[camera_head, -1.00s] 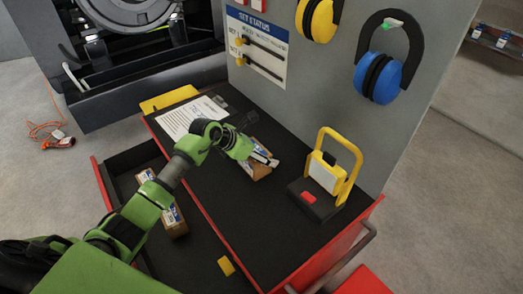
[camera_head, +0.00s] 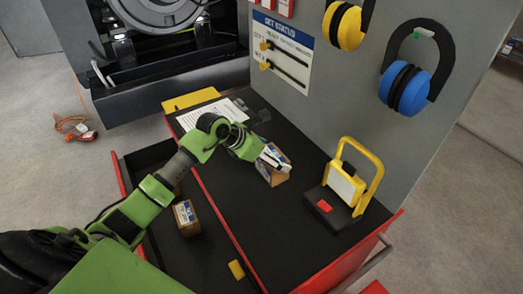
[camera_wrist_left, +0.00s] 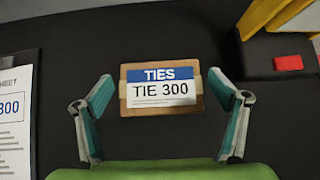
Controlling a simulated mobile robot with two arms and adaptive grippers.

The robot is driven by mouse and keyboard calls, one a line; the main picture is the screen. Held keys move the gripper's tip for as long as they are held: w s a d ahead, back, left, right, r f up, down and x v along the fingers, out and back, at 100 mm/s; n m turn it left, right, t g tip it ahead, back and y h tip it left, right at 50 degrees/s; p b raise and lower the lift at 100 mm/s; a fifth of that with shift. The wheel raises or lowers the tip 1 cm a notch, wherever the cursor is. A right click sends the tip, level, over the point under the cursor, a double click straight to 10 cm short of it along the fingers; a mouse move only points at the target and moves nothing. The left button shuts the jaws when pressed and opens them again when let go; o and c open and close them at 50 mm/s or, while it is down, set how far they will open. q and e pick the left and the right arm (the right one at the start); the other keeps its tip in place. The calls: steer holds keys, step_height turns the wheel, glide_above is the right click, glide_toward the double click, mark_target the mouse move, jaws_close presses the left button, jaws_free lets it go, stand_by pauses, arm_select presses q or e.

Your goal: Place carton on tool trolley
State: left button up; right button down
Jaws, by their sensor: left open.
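A small brown carton (camera_head: 278,179) with a white and blue label stands on the black top of the tool trolley (camera_head: 262,222). In the left wrist view the carton (camera_wrist_left: 162,88) reads "TIES TIE 300". My left gripper (camera_head: 270,160) is at the carton, above it in the head view. In the wrist view its two fingers are spread, one on each side of the carton, with dark gaps between them and its sides. My right gripper is not in view.
A yellow-framed lamp (camera_head: 342,187) stands right of the carton. A printed sheet (camera_head: 208,113) lies at the back left. A grey panel with ear muffs rises behind.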

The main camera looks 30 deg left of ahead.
arm_select(q)
steer(key=b+v, duration=0.1)
steer(key=v, duration=0.6)
steer(key=shift+s+r, duration=0.25)
steer(key=shift+a, duration=0.1)
